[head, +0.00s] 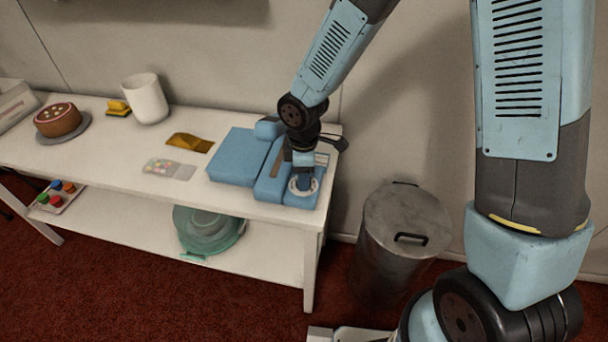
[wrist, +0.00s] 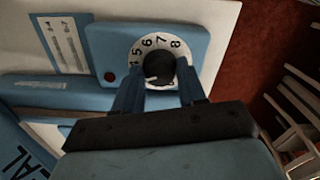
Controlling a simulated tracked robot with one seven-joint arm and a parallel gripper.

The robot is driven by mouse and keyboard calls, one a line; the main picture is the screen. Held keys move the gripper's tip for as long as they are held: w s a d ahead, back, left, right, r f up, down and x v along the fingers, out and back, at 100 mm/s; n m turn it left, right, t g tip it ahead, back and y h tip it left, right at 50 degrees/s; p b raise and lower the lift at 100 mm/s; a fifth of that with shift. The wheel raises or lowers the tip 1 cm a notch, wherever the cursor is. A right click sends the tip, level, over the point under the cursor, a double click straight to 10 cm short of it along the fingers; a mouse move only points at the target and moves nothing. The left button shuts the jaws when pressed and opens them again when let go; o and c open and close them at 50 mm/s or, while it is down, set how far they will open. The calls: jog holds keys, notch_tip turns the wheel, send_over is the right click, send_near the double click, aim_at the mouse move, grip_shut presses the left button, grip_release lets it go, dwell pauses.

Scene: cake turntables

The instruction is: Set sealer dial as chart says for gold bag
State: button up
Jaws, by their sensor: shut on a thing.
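The blue sealer (head: 238,158) sits at the right end of the white table; its body also fills much of the wrist view (wrist: 108,45). Its white dial (wrist: 150,40) shows numerals around 4 to 8 along the visible top arc. My gripper (wrist: 160,72) is shut on the black dial knob (wrist: 160,66), one finger at each side. A small pale mark shows at the knob's lower left; which number is set I cannot tell. In the head view my gripper (head: 304,172) is over the dial (head: 302,188). The gold bag (head: 189,143) lies flat left of the sealer, beside a card with coloured spots (head: 169,168).
A printed white panel (wrist: 64,44) and a red button (wrist: 109,76) are left of the dial. A cake (head: 58,120), a white pot (head: 146,99) and a yellow item (head: 118,107) stand further left. A metal bin (head: 400,240) stands right of the table (head: 90,165).

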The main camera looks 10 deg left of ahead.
jog(key=m, duration=0.4)
jog(key=shift+a+m, duration=0.1)
jog(key=shift+m, duration=0.2)
jog(key=m, duration=0.3)
jog(key=shift+m, duration=0.3)
jog(key=m, duration=0.3)
jog(key=shift+m, duration=0.3)
jog(key=shift+w+r+m, duration=0.1)
jog(key=shift+m, duration=1.9)
jog(key=o, duration=0.8)
jog(key=shift+c, duration=0.2)
